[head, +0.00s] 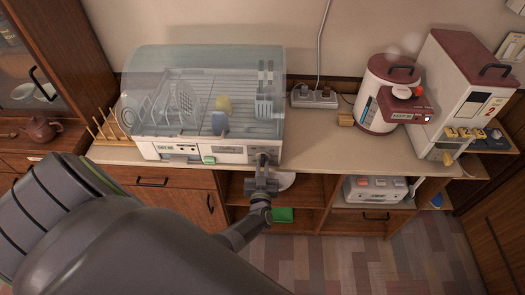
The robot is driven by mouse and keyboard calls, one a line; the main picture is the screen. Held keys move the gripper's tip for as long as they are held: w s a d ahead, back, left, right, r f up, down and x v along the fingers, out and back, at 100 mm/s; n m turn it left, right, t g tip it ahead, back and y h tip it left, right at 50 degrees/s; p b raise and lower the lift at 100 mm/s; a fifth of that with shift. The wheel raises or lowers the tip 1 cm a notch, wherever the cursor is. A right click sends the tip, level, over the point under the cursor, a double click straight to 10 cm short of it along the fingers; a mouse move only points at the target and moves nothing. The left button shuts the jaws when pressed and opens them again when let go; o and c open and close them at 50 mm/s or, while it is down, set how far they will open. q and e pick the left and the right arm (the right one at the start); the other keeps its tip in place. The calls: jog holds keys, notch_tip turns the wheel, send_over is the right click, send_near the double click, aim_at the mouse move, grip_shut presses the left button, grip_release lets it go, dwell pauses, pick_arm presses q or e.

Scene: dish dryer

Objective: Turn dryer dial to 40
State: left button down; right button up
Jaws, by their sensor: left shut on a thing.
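The dish dryer (150,147) is a white unit with a clear lid, standing on the counter at the left. Its front panel carries a small display, a green button and, at the right end, the dial (263,157). My left gripper (263,167) reaches up from below to the right end of the panel. It is shut on the dial, which its fingers largely hide. The dial's marking and setting cannot be read. My right gripper is not in view.
Dishes and cups stand inside the dryer. A power strip (314,97), a red-lidded water boiler (380,100) and a tall white dispenser (449,85) stand to the right. Shelves below hold a white appliance (374,190).

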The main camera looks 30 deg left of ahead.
pick_arm(q)
jog(key=c, duration=1.4)
grip_release()
jog(key=shift+c, duration=0.2)
jog(key=p+v, duration=0.3)
jog(key=v, duration=1.4)
jog(key=shift+s, duration=0.2)
